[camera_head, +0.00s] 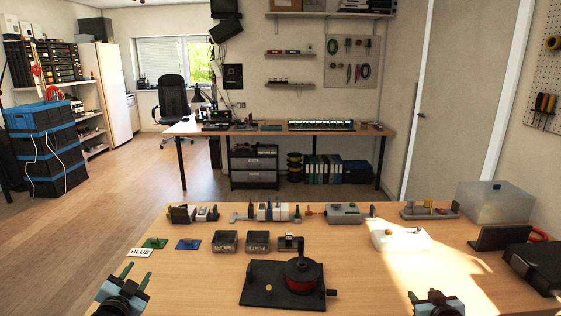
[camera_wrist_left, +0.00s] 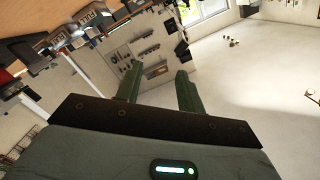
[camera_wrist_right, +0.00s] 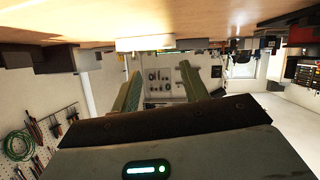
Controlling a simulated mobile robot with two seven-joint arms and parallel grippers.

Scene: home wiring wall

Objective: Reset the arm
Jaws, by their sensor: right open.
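My left gripper (camera_head: 135,279) is at the lower left of the head view, over the near left edge of the table. Its fingers stand apart with nothing between them, as the left wrist view (camera_wrist_left: 158,88) also shows. My right gripper (camera_head: 425,297) is at the bottom right of the head view, at the table's near edge. In the right wrist view (camera_wrist_right: 160,85) its two fingers are apart and empty. Neither gripper touches any object on the table.
The wooden table (camera_head: 200,285) carries a black base with a red spool (camera_head: 299,275) at the near middle. Small devices line the back.

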